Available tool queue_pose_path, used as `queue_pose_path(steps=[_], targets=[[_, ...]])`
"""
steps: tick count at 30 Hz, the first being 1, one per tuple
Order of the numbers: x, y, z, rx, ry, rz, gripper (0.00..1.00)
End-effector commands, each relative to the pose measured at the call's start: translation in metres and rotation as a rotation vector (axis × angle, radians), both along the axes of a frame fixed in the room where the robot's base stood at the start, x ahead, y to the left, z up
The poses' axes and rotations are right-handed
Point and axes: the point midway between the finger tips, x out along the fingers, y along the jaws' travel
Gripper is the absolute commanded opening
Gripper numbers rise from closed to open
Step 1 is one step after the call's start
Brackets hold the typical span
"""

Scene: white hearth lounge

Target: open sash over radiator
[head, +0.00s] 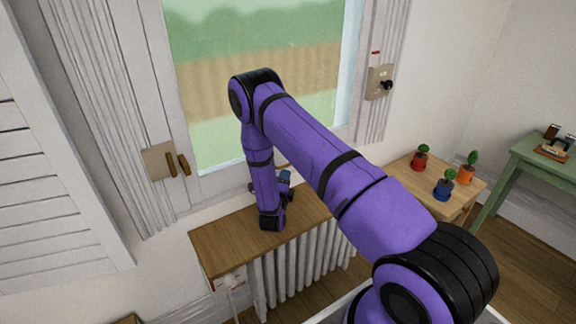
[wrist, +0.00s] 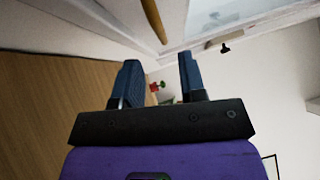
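The window sash (head: 255,85) has a pale frame and clear glass showing green and brown outdoors. Its lower rail is low, just above the wooden shelf (head: 215,245) over the white radiator (head: 300,265). A small tan bar, apparently a handle on the rail, is mostly hidden behind my arm in the head view; a tan bar (wrist: 153,20) shows at the top of the wrist view. My gripper (head: 285,180) is low in front of the rail, above the shelf. In the wrist view its two dark blue fingers (wrist: 159,62) stand apart, empty, with the bar beyond their tips.
A wall plate with wooden pieces (head: 158,160) is left of the window. A plate with a black knob (head: 387,85) is on the right. A side table (head: 400,170) holds small potted plants; a green table (head: 525,155) stands farther right. A shutter (head: 40,180) is at left.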

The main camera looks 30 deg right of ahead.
Motion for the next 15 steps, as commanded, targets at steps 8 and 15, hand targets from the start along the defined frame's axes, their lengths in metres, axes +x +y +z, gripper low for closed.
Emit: queue_pose_path(steps=[8, 15], targets=[[0.036, -0.035, 0.008, -0.001, -0.003, -0.002, 0.38], [0.054, -0.052, 0.011, -0.001, 0.000, -0.001, 0.38]])
